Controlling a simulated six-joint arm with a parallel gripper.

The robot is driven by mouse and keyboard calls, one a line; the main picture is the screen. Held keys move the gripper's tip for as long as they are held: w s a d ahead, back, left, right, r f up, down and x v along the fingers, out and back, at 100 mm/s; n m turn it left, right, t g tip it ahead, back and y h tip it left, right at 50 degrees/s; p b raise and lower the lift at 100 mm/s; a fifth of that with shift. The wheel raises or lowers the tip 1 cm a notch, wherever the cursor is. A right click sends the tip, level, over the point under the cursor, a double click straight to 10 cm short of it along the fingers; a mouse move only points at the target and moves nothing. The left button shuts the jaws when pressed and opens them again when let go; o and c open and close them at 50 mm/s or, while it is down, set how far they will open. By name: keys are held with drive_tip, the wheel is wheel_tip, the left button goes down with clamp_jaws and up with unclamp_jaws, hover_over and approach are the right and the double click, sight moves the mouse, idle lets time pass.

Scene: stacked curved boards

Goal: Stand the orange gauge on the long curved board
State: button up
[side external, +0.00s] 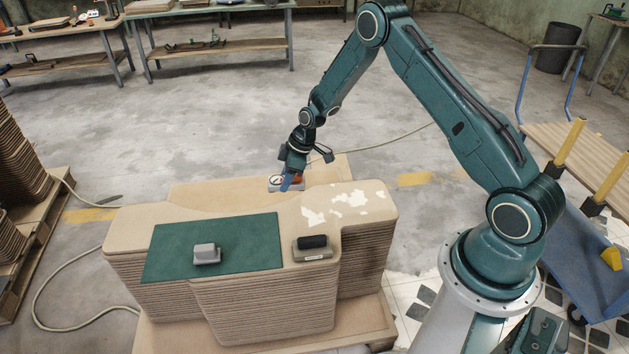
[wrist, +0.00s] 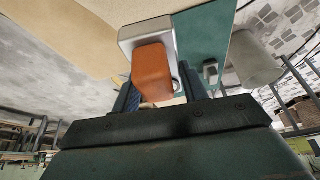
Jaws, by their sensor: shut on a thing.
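The orange gauge has an orange block body (wrist: 153,70) on a pale grey metal part, with a round dial (side external: 277,180) facing the side camera. My gripper (side external: 291,183) is shut on it, with a finger on either side of the orange body in the wrist view (wrist: 157,92). It is at the far edge of the stack of curved boards. The long curved board (side external: 128,222) is the pale tan top of the stack and also shows in the wrist view (wrist: 60,30). Whether the gauge touches a board is hard to tell.
A green mat (side external: 240,232) lies on the stack top with a grey block (side external: 206,253) on it. A black-topped grey tool (side external: 312,248) sits right of the mat. White patches (side external: 350,203) mark the right end. A blue cart (side external: 560,230) stands at right.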

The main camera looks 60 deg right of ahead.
drive_tip(key=s+d+f+m, duration=0.1)
drive_tip(key=s+d+f, duration=0.2)
drive_tip(key=d, duration=0.7)
drive_tip(key=s+d+f, duration=0.4)
drive_tip(key=s+d, duration=0.2)
drive_tip(key=d, duration=0.4)
drive_tip(key=shift+d+f+m+t+h, duration=0.2)
drive_tip(key=shift+m+t+h, duration=0.1)
drive_tip(key=shift+m, duration=0.1)
drive_tip(key=shift+f, duration=0.1)
drive_tip(key=shift+f, duration=3.4)
drive_tip(key=shift+f, duration=0.45)
drive_tip(key=o, duration=1.2)
